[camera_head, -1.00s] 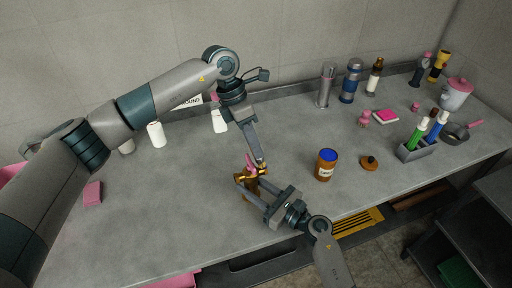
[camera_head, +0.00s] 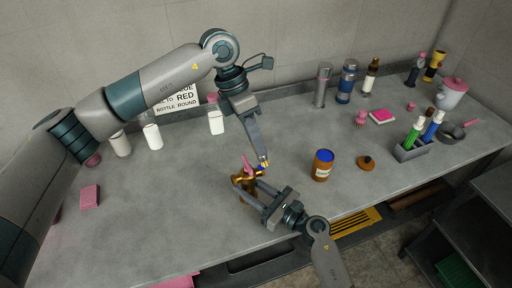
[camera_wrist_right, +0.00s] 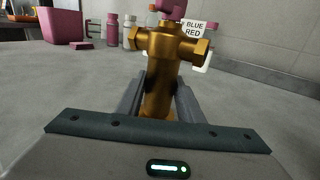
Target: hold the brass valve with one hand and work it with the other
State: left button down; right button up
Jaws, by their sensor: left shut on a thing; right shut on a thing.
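The brass valve (camera_head: 238,181) stands on the grey bench with a pink handle (camera_head: 248,165) on top. In the right wrist view the valve body (camera_wrist_right: 163,75) is upright, with a hex end on each side; the pink handle (camera_wrist_right: 171,8) is cut off by the top edge. My right gripper (camera_head: 254,192) is shut on the valve's lower body, one finger on each side. My left gripper (camera_head: 264,161) comes down from above, just right of the pink handle.
An amber jar (camera_head: 322,167) with a blue top and a brown knobbed lid (camera_head: 366,163) stand right of the valve. White bottles (camera_head: 153,137) and a sign (camera_head: 177,100) are behind. A pen holder (camera_head: 411,150) is further right.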

pick_arm(q)
jog(key=shift+r, duration=1.35)
pick_arm(e)
jog(key=o, duration=1.3)
jog(key=shift+d, duration=0.1)
jog(key=v, duration=1.2)
pick_arm(q)
jog(key=shift+d, duration=0.1)
